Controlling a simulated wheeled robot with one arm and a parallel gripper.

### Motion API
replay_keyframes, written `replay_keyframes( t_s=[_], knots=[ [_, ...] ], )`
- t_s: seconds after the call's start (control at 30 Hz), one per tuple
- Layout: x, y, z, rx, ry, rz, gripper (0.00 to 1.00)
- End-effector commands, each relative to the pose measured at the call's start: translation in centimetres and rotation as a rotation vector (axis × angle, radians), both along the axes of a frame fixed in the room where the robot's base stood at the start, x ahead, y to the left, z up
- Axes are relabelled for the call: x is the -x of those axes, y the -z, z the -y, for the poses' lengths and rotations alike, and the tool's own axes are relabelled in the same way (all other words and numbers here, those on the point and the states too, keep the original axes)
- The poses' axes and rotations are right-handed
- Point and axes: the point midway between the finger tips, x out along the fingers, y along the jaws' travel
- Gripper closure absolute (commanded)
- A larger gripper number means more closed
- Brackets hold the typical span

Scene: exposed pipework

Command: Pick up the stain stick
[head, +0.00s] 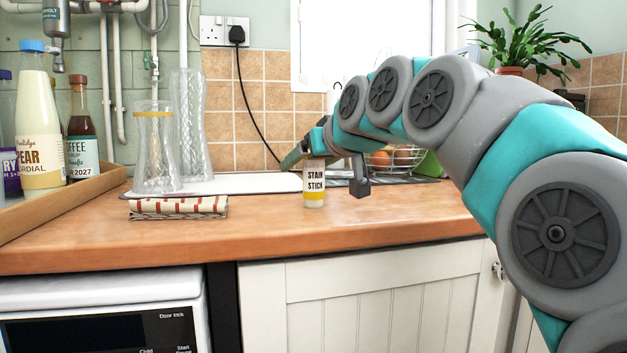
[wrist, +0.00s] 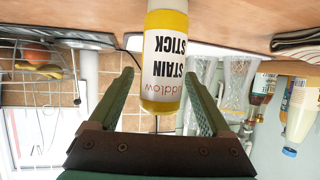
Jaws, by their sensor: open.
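The stain stick (head: 314,185) is a small upright container with a white label and yellow bands, standing on the wooden worktop near its front edge. In the wrist view the stain stick (wrist: 164,62) appears upside down, with its yellow end between the two fingertips. My gripper (head: 330,172) is open and close to the stain stick, at its upper part. In the wrist view my gripper (wrist: 160,85) has a green finger on each side of it, with a visible gap on both sides. The far side of the stain stick is hidden.
A folded striped cloth (head: 178,207) and two clear glass vessels (head: 154,150) stand to the left. A wooden tray (head: 60,212) with several bottles is at the far left. Worktop (head: 400,218) to the right is clear.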

Motion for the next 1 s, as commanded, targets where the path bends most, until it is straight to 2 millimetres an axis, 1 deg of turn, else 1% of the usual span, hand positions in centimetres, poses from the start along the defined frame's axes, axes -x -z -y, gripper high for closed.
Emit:
replay_keyframes(
  t_s=[0.07, 0.23, 0.27, 0.9, 0.97, 1.0],
  knots=[
    [-0.40, 0.22, -0.22, 0.000, 0.000, -0.001, 0.18],
    [-0.37, 0.17, -0.21, 0.000, 0.000, 0.000, 0.18],
    [-0.36, 0.16, -0.21, 0.000, 0.000, 0.000, 0.20],
    [-0.35, 0.16, -0.19, 0.000, 0.000, 0.000, 0.92],
    [-0.35, 0.16, -0.19, 0.000, 0.000, 0.000, 0.99],
    [-0.35, 0.16, -0.19, 0.000, 0.000, 0.000, 1.00]
  ],
)
